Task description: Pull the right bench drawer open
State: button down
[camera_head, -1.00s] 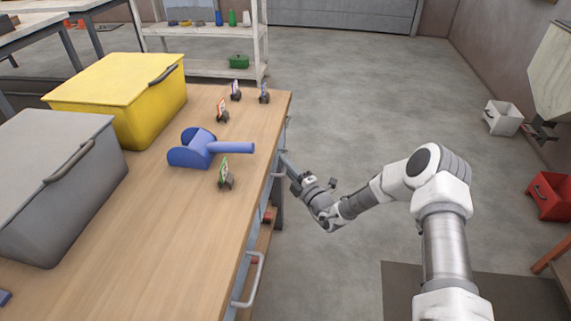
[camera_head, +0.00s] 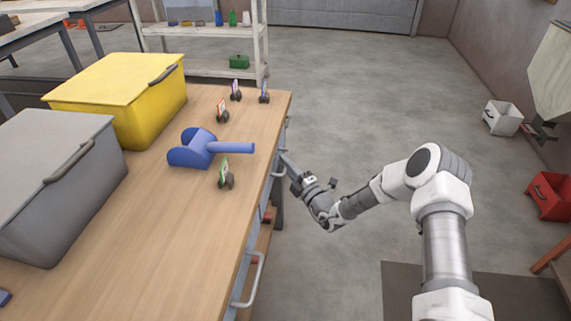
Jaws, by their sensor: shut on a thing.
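The wooden workbench (camera_head: 165,240) runs along the left, with its drawer side facing the open floor on the right. My gripper (camera_head: 284,158) is at the far part of that side, just below the top's edge, with its jaws shut on a drawer handle there. The jaws and the bench edge mostly hide this handle. The drawer front is seen very steeply, and no clear gap shows. Another drawer handle (camera_head: 252,281), a pale bar, shows nearer on the same side, with nothing on it.
On the bench stand a grey bin (camera_head: 60,190), a yellow bin (camera_head: 125,95), a blue scoop (camera_head: 205,148) and several small card holders, one with a green card (camera_head: 224,173). A white shelf (camera_head: 205,72) stands behind. The floor right of the bench is clear around my arm.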

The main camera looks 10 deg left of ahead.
jog(key=w+d, duration=0.1)
jog(key=d, duration=2.7)
jog(key=shift+w+d+p, duration=0.3)
jog(key=shift+d, duration=0.05)
jog(key=c, duration=0.9)
grip_release()
jog(key=p+v, duration=0.3)
jog(key=v, duration=1.4)
jog(key=shift+s+d, duration=0.1)
